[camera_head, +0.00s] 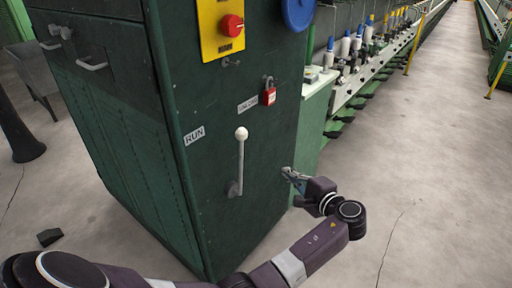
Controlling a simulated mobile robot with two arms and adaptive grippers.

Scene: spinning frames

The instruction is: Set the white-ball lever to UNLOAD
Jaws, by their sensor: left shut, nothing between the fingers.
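The lever with the white ball (241,133) stands on the front face of the dark green cabinet. Its rod (240,165) is nearly upright above a small pivot (234,189). A RUN label (194,135) is left of the ball. A second label (247,104), too small to read surely, is up and right of it. My left gripper (286,173) is shut and empty, to the right of the lever's rod and apart from it in the picture. My right gripper is not in view.
A red padlock (269,96) hangs right of the second label. A red knob (231,25) on a yellow plate and a blue disc (298,12) are above. Spinning frames (375,50) run back at right. The floor (430,180) at right is clear.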

